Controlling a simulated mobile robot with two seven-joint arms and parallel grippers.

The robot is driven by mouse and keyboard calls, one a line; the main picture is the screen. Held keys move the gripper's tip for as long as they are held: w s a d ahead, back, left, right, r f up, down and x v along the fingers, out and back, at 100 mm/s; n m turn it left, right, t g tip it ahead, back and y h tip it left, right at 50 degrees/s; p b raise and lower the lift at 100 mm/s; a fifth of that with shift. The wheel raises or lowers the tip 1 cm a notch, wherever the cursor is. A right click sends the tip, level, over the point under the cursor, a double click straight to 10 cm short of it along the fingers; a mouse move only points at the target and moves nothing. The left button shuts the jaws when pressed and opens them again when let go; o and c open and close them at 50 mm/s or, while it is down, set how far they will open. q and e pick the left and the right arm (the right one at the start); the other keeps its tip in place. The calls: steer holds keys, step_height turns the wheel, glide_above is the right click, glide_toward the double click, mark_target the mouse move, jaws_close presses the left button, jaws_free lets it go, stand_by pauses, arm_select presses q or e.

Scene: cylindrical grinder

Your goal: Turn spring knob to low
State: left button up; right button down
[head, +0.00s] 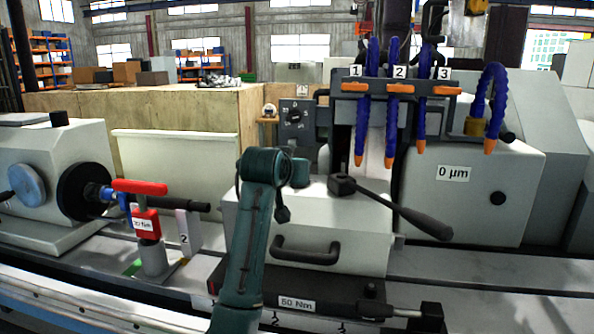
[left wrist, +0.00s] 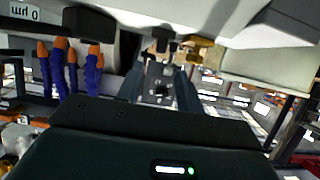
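A dark round knob (head: 294,115) with small marks around it sits on a grey panel at the back centre. It may be the spring knob, but its marks are too small to read. My left arm rises in front of the machine, and its wrist end is below this panel. The fingers cannot be made out in the head view. In the left wrist view my left gripper (left wrist: 160,78) has its two fingers apart with nothing held between them. A small black part and a brass-coloured part show beyond the fingertips. My right gripper is not in view.
A black lever (head: 400,210) sticks out right of my left arm. Blue coolant hoses (head: 363,110) with orange tips hang behind it; they also show in the left wrist view (left wrist: 72,75). A red-handled clamp (head: 146,221) stands at left. A black handle (head: 305,255) is on the white housing.

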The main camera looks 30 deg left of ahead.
arm_select(q)
steer(key=p+x, duration=0.1)
steer(key=x, duration=0.6)
steer(key=shift+w+a+f, duration=0.1)
steer(key=shift+w, duration=0.3)
steer(key=shift+c, duration=0.5)
jaws_close()
